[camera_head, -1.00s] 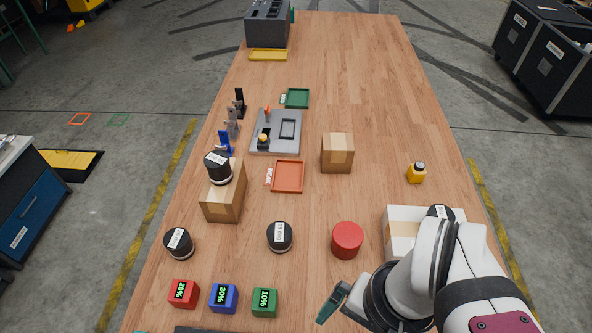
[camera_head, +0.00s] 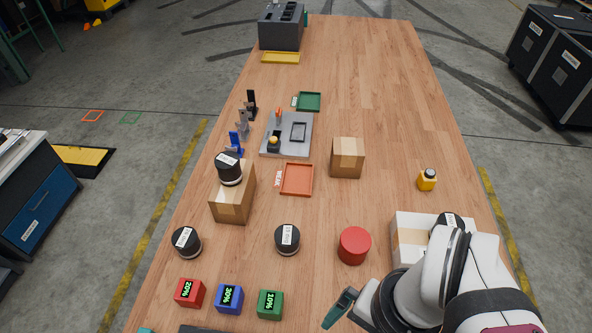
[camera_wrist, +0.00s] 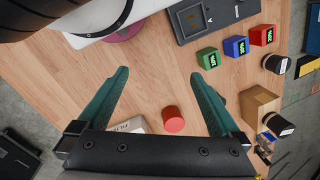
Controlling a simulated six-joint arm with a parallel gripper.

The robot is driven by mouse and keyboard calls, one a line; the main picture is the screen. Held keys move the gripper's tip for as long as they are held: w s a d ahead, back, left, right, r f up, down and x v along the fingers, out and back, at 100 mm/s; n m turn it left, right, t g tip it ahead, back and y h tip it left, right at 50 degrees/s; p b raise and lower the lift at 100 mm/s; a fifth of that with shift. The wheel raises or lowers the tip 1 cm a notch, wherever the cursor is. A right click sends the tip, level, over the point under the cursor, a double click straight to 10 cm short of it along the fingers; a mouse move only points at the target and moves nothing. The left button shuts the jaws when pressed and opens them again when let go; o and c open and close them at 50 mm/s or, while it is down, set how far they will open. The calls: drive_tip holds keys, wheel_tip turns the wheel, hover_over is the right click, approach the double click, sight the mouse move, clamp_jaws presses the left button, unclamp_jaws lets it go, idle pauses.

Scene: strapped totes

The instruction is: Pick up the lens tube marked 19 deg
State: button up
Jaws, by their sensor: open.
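Several black lens tubes with white labels are in the head view. One stands on a cardboard box (camera_head: 229,170), one on the table at front left (camera_head: 186,241), one near the table's middle (camera_head: 287,239), and one on the white box at right (camera_head: 450,221), partly behind my arm. The labels are too small to read surely, so I cannot tell which is 19 deg. My gripper (camera_wrist: 160,75) is open and empty, its teal fingers wide apart above the table. In the head view only one finger shows clearly, at front right, apart from every tube.
A red cylinder (camera_head: 354,245) stands between the middle tube and my arm. Red (camera_head: 190,293), blue (camera_head: 229,299) and green (camera_head: 270,304) percent cubes line the front. A cardboard box (camera_head: 347,158), orange tray (camera_head: 297,180) and yellow bottle (camera_head: 427,180) stand farther back. The far right table is clear.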

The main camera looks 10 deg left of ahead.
drive_tip(key=w+r+m, duration=0.2)
drive_tip(key=w+m, duration=0.1)
drive_tip(key=w, duration=0.2)
drive_tip(key=m+g+h, duration=0.2)
drive_tip(key=m+h, duration=0.2)
drive_tip(key=m, duration=1.2)
hover_over(285, 233)
drive_tip(key=w+a, duration=0.1)
drive_tip(key=a, duration=0.2)
wheel_tip(285, 233, down, 8)
drive_tip(key=shift+t, duration=0.3)
drive_tip(key=x, duration=1.5)
drive_tip(key=shift+w+d+f, duration=0.35)
drive_tip(key=shift+f, duration=0.05)
clamp_jaws()
